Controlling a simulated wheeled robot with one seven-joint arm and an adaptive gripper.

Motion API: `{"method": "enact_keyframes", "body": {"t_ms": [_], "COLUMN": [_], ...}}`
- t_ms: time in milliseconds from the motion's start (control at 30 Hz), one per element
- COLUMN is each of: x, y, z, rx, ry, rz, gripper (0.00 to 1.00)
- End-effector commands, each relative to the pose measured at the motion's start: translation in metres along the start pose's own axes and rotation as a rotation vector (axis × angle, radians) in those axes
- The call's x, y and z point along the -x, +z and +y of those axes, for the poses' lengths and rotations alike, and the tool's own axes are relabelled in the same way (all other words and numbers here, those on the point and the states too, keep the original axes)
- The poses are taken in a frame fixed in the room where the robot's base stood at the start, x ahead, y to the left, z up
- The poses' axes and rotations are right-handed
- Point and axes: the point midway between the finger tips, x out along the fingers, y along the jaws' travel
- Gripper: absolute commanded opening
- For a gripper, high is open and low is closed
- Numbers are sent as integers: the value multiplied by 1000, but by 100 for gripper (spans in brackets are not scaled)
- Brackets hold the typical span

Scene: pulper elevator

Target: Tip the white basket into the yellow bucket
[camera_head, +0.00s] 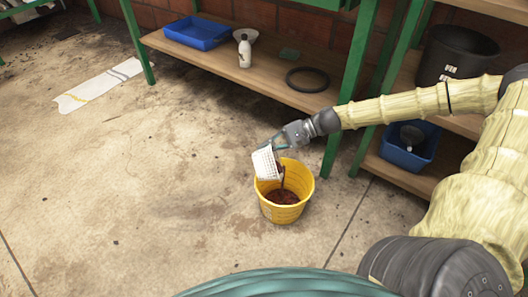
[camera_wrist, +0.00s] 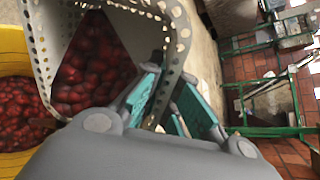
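The white perforated basket (camera_head: 265,163) is tilted over the yellow bucket (camera_head: 299,210) in the head view. Dark red fruit streams from it into the bucket. In the wrist view the basket (camera_wrist: 40,38) still holds many red fruits (camera_wrist: 95,60), and the bucket (camera_wrist: 12,45) at the left edge has red fruits inside. My gripper (camera_head: 279,143) is above the bucket's back rim. Its teal-padded fingers (camera_wrist: 166,100) are shut on the basket's wall, one on each side.
A wooden shelf (camera_head: 220,62) with green posts stands behind, holding a blue tray (camera_head: 197,33), a white bottle (camera_head: 244,52) and a black ring (camera_head: 307,79). A blue bin (camera_head: 408,150) is at right. The floor left of the bucket is clear.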

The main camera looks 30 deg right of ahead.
Motion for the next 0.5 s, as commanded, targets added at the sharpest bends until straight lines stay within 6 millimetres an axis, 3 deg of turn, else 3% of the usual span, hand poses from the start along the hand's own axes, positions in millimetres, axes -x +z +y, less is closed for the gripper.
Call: {"method": "enact_keyframes", "body": {"t_ms": [500], "x": [12], "y": [-6], "z": [8], "rx": [14], "ry": [-110], "rz": [-98], "gripper": [0]}}
